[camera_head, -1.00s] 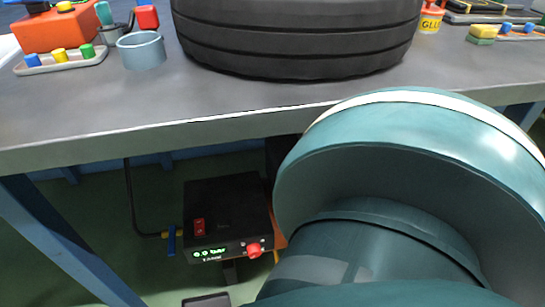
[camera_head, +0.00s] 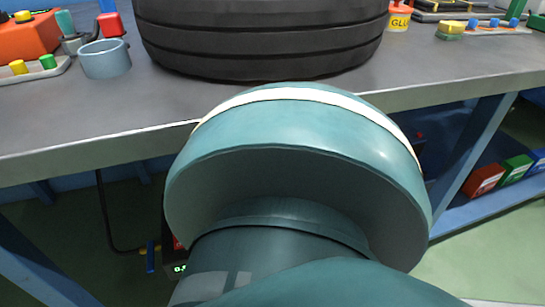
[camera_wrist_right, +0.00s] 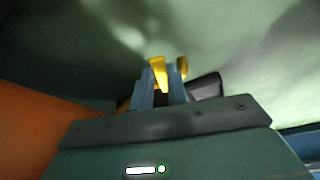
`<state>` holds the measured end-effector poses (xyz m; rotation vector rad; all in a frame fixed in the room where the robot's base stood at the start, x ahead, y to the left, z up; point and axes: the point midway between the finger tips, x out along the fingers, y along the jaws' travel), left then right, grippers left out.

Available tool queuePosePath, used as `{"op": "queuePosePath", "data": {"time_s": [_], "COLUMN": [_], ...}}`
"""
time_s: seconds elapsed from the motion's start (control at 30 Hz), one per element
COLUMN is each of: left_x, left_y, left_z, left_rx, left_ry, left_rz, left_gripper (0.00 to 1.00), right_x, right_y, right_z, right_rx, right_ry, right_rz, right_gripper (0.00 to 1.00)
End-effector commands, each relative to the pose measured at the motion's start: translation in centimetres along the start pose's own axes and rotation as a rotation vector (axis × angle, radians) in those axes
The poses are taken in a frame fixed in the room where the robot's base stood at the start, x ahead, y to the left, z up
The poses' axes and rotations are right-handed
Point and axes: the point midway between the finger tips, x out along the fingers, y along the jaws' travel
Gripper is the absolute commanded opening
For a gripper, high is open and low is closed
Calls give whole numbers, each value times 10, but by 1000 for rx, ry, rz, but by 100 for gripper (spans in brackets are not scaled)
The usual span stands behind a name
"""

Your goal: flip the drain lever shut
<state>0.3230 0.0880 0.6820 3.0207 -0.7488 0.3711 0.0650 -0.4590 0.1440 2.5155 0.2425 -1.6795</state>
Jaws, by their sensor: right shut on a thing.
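My right gripper (camera_wrist_right: 169,72) shows in the right wrist view with its two blue-grey fingers close together and yellow at the tips. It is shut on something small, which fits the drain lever. The lever's outline and angle cannot be made out there. In the head view my own teal arm fills the lower middle and hides the right gripper and whatever is under the table behind it. A sliver of a black unit with a green display (camera_head: 180,268) shows left of the arm. My left gripper is in neither view.
An orange surface (camera_wrist_right: 35,135) lies close on the left in the wrist view, and a dark part (camera_wrist_right: 206,86) is just right of the fingers. The grey table (camera_head: 80,130) overhangs, with a tire (camera_head: 260,40) on it. A blue valve handle (camera_head: 150,256) is left of my arm.

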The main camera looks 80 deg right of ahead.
Motion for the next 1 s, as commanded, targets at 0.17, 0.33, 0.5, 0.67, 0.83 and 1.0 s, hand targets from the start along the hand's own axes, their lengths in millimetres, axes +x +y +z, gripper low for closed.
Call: {"op": "queuePosePath", "data": {"time_s": [0.17,0.33,0.5,0.67,0.83,1.0], "left_x": [2,1,1,1,1,1], "left_y": [0,0,-1,-2,-2,-2], "left_z": [-5,-5,-4,-2,0,0], "left_rx": [11,16,19,22,22,19], "left_ry": [21,23,22,18,13,13], "left_rz": [6,9,7,5,5,2], "left_gripper": [36,36,36,36,36,36], "right_x": [0,0,0,0,0,0], "right_y": [3,3,3,3,2,2], "right_z": [2,2,2,2,1,1], "right_rx": [-26,-32,-32,-31,-31,-32], "right_ry": [-2,-3,-3,-3,-2,-1], "right_rz": [-8,-11,-10,-10,-12,-12], "right_gripper": [0,0,0,22,35,38]}}
